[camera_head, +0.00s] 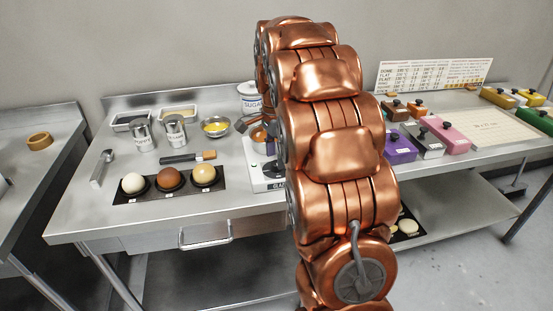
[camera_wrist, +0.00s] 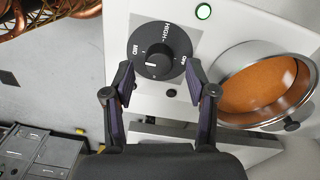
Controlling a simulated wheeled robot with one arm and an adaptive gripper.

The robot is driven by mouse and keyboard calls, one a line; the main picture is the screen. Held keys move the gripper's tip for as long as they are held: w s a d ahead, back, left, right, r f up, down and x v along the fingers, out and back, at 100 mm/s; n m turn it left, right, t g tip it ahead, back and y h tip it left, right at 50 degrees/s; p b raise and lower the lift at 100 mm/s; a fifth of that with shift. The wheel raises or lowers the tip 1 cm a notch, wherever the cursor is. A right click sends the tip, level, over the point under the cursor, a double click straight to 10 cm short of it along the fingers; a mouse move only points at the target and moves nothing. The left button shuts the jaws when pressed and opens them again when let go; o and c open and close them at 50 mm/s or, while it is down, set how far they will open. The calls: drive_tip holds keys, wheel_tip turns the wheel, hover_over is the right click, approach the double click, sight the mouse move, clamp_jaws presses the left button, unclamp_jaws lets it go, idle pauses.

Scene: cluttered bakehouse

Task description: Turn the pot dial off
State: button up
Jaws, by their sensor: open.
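In the wrist view, a round black dial (camera_wrist: 157,48) sits on a white panel (camera_wrist: 118,22). MID and HIGH read beside and above its knob, and a smaller marking at its right is hard to read. A short white mark shows low on the knob; I cannot tell its setting. A green light (camera_wrist: 203,12) glows at the upper right. The pot (camera_wrist: 222,68), metal-rimmed with orange-brown contents, is right of the dial. My gripper (camera_wrist: 160,80) is open and empty, its fingertips at either side of the dial's lower edge; contact is unclear.
In the head view, the white base (camera_head: 262,176) stands partly behind my arm on the steel table (camera_head: 85,215). Left of it are a brush (camera_head: 190,158), a black tray (camera_head: 125,198) with three balls, and metal canisters (camera_head: 176,132). Coloured blocks (camera_head: 400,148) sit to the right.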

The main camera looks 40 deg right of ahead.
drive_tip(key=shift+f, duration=1)
clamp_jaws()
